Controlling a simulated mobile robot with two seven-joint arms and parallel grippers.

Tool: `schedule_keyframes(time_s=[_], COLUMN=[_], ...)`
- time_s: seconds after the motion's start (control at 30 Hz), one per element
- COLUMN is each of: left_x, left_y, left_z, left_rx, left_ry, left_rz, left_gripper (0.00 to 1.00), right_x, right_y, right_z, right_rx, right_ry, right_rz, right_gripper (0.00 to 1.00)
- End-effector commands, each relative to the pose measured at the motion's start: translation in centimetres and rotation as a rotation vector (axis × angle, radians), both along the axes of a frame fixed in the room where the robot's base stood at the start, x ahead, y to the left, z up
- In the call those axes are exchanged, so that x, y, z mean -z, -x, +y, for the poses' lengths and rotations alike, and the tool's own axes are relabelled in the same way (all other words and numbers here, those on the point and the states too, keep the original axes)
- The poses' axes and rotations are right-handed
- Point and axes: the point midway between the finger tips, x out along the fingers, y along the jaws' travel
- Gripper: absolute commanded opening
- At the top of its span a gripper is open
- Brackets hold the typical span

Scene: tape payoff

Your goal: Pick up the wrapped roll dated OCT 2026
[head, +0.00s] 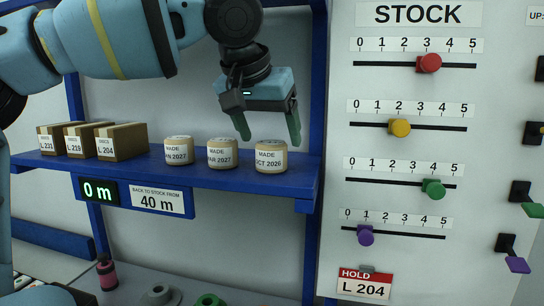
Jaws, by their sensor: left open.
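The wrapped roll marked "CT 2026" (271,157), its first letter not showing clearly, stands upright on the blue shelf (235,188) at the right end of a row of rolls. Left of it stand a roll marked "AR 2027" (223,154) and a roll marked "AN 2027" (179,151). My left gripper (269,138) points down with its green fingers spread. It is above and just behind or over the rightmost roll, with nothing between the fingers. I cannot tell the exact depth between them. My right gripper is not in view.
Several cardboard boxes (122,142) stand on the shelf's left part. A blue post (316,120) rises at the shelf's right end. The STOCK board (418,150) with coloured sliders is to the right, with a HOLD L 204 card (364,286). A "0 m" display (98,192) hangs under the shelf.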

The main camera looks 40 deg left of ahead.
Motion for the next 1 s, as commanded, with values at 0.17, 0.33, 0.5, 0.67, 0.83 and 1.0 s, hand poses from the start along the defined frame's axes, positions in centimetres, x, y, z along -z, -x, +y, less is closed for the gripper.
schedule_keyframes(time_s=[0.17, 0.33, 0.5, 0.67, 0.83, 1.0], left_x=[0.3, 1.9, 3.8, 4.4, 4.4, 4.4], left_y=[-0.2, -1.2, -2.4, -2.8, -2.8, -2.8], left_z=[0.1, 0.7, 1.1, 1.2, 1.3, 1.3], left_rx=[-0.001, -0.003, -0.001, 0.0, 0.0, 0.0], left_ry=[0.0, 0.002, 0.0, 0.001, 0.001, 0.001], left_rz=[-0.002, 0.0, -0.001, -0.002, -0.002, -0.002], left_gripper=[0.77, 0.77, 0.77, 0.77, 0.77, 0.58], right_x=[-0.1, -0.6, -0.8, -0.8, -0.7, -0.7], right_y=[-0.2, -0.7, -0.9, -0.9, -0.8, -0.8], right_z=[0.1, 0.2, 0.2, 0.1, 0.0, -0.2], right_rx=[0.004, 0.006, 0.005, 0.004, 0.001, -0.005], right_ry=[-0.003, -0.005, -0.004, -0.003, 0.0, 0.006], right_rz=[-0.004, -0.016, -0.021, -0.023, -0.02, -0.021], right_gripper=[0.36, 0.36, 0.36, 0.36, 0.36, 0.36])
